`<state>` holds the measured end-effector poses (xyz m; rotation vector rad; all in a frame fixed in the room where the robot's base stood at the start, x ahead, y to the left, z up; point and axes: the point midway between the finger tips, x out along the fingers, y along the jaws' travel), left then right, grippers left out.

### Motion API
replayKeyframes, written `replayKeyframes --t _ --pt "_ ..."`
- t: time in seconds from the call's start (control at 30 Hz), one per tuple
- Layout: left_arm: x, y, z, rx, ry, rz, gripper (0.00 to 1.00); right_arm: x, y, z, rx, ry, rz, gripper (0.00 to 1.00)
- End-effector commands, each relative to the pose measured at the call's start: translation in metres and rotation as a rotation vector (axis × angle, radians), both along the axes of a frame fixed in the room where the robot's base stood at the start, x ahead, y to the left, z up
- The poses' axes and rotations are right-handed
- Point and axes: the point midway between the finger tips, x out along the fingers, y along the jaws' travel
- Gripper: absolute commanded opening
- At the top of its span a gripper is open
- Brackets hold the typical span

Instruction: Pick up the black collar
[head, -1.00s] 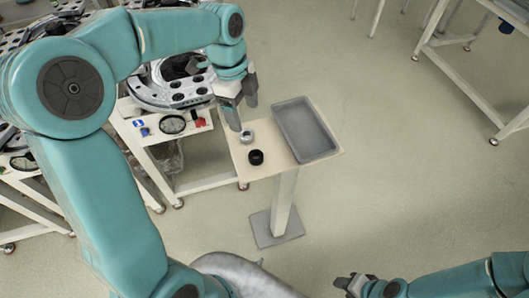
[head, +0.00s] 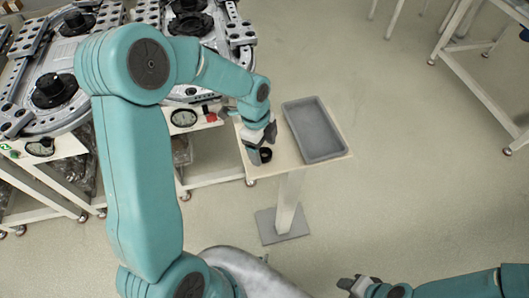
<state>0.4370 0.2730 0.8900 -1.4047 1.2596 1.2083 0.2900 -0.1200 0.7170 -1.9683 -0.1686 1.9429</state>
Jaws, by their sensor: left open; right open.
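The black collar (head: 266,155) is a small dark ring on the small beige-topped stand (head: 238,124), near its front left. My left gripper (head: 262,149) is open, pointing down from above at the collar, with one finger at the collar's left side and partly covering it. I cannot tell whether the finger touches it. My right gripper (head: 352,285) is open and empty at the bottom, over the floor, well away from the stand.
A grey tray (head: 342,154) fills the right part of the stand. At the left are white wheeled carts with ring track (head: 62,92) and dark round parts. A white-framed table (head: 470,60) is at the upper right. The floor between is clear.

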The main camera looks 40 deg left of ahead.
Motion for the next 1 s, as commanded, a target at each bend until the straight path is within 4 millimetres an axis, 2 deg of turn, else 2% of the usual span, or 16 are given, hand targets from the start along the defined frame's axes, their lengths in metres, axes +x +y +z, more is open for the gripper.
replayKeyframes --t 0.1,0.33,0.37,0.5,0.57,0.87,1.0 --pt "0.001 -0.002 -0.012 0.0 0.002 0.0 0.76 0.0 0.0 0.001 0.0 0.0 0.0 0.43" --pt "0.001 -0.002 -0.015 0.0 -0.001 0.0 0.76 0.0 0.0 0.001 0.0 0.0 0.0 0.43" --pt "0.001 -0.002 -0.015 0.0 -0.001 0.0 0.73 0.0 0.0 0.001 0.0 0.0 0.0 0.43" --pt "0.001 -0.002 -0.014 0.0 -0.001 0.0 0.27 0.0 0.0 0.001 0.0 0.0 0.0 0.43" --pt "0.001 -0.003 -0.014 0.0 -0.001 0.0 0.1 0.0 0.0 0.001 0.0 0.0 0.0 0.43" --pt "0.001 -0.002 -0.012 0.0 -0.002 0.0 0.1 0.0 0.0 0.0 0.0 0.0 0.0 0.43" --pt "0.002 -0.002 -0.001 0.002 -0.005 0.0 0.1 0.0 0.0 0.0 0.0 0.0 0.0 0.43"
